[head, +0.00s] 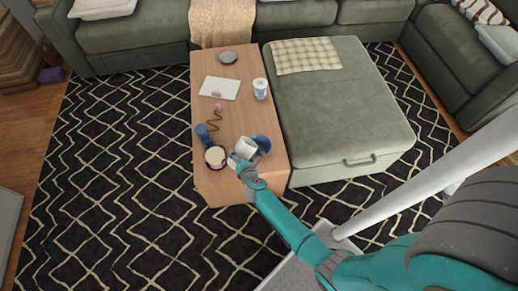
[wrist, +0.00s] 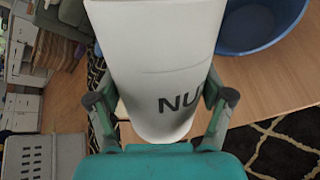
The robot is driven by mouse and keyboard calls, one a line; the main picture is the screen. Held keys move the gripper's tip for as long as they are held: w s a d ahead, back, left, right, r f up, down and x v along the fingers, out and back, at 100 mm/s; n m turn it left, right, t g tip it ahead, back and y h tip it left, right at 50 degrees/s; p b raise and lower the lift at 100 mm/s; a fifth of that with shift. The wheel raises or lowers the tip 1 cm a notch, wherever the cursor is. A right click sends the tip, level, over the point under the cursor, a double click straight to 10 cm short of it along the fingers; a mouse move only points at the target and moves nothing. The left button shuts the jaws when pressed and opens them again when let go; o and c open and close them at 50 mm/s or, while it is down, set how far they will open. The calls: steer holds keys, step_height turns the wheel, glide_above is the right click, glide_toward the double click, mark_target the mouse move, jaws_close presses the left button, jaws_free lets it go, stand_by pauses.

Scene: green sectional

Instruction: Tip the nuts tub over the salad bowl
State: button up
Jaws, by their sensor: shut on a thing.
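The white nuts tub (head: 246,146) is held over the near part of the wooden table, with the letters "NU" showing on it in the wrist view (wrist: 150,60). My gripper (head: 241,160) is shut on the tub, one finger on each side in the wrist view (wrist: 163,97). The tub looks somewhat tilted in the head view; its opening and contents cannot be made out. The blue salad bowl (head: 264,143) stands just right of the tub, partly hidden by it.
On the table (head: 233,185) a dark-rimmed dish with cream contents (head: 215,156) and a blue item (head: 203,132) stand left of the tub. Farther back are a white canister (head: 260,89), a white board (head: 219,88) and a grey dish (head: 228,57). A green ottoman (head: 340,115) adjoins on the right.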

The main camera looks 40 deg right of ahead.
steer(key=shift+r, duration=0.1)
stand_by(0.3)
steer(key=shift+r+y, duration=0.2)
steer(key=shift+y, duration=0.1)
steer(key=shift+a+r+m+y, duration=0.1)
steer(key=shift+r+m+y, duration=0.6)
stand_by(1.9)
